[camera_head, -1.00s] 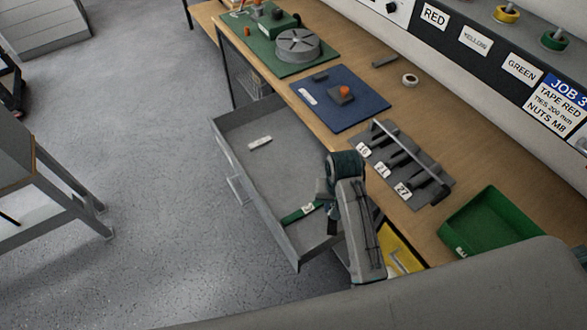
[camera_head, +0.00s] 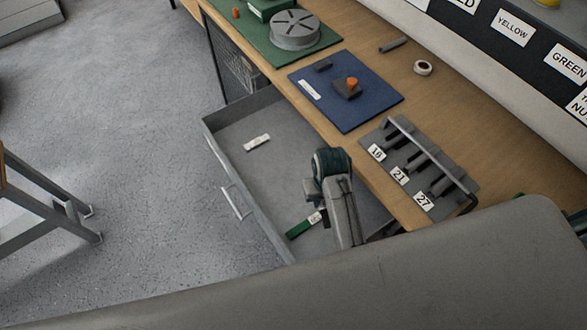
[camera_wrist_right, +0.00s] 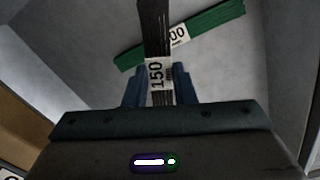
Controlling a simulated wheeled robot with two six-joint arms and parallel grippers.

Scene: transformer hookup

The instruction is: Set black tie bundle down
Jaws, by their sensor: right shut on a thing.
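The black tie bundle (camera_wrist_right: 154,30) has a white label reading 150. My right gripper (camera_wrist_right: 158,88) is shut around it near the label in the right wrist view, with the bundle's long end pointing away from the wrist. In the head view my right gripper (camera_head: 312,190) hangs over the open grey drawer (camera_head: 232,176), and the black bundle cannot be made out there. A green tie bundle (camera_wrist_right: 205,22) with a label ending in 00 lies in the drawer beyond the black one. It also shows in the head view (camera_head: 298,228). My left gripper is not in view.
A small white-labelled item (camera_head: 257,142) lies in the drawer's far part, with bare drawer floor around it.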

